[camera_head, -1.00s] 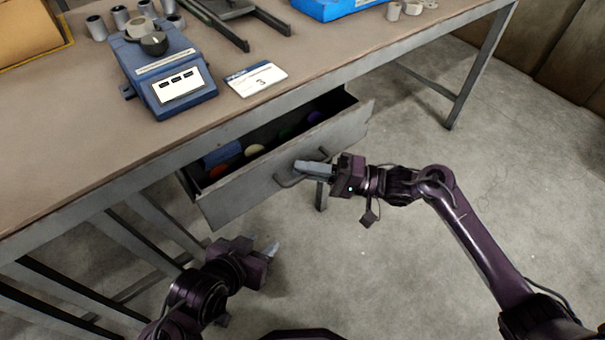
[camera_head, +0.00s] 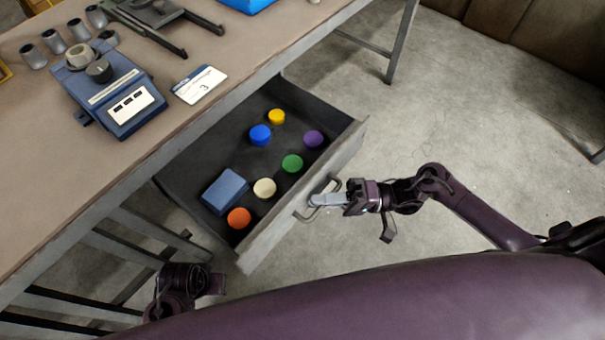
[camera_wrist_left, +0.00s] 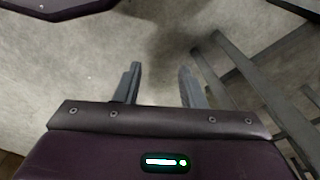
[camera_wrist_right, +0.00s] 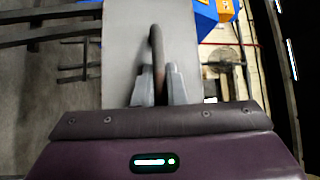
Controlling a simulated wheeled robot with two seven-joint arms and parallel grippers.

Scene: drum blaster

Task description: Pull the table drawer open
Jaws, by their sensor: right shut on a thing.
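The grey table drawer (camera_head: 262,240) is pulled well out from under the table (camera_head: 215,105). It holds a blue box (camera_head: 225,191) and several round coloured pieces, among them an orange one (camera_head: 238,218) and a green one (camera_head: 292,163). My right gripper (camera_head: 318,200) is shut on the drawer's bar handle (camera_head: 335,183); in the right wrist view the handle (camera_wrist_right: 156,45) runs between the fingers. My left gripper (camera_wrist_left: 160,85) is open and empty over the floor; in the head view only part of that arm shows at the lower left.
On the tabletop are a blue device (camera_head: 120,100), a white card marked 3 (camera_head: 199,84), grey cups (camera_head: 54,41) and a dark metal frame (camera_head: 160,20). Table legs (camera_head: 402,40) stand at the back and lower left. The floor on the right is clear.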

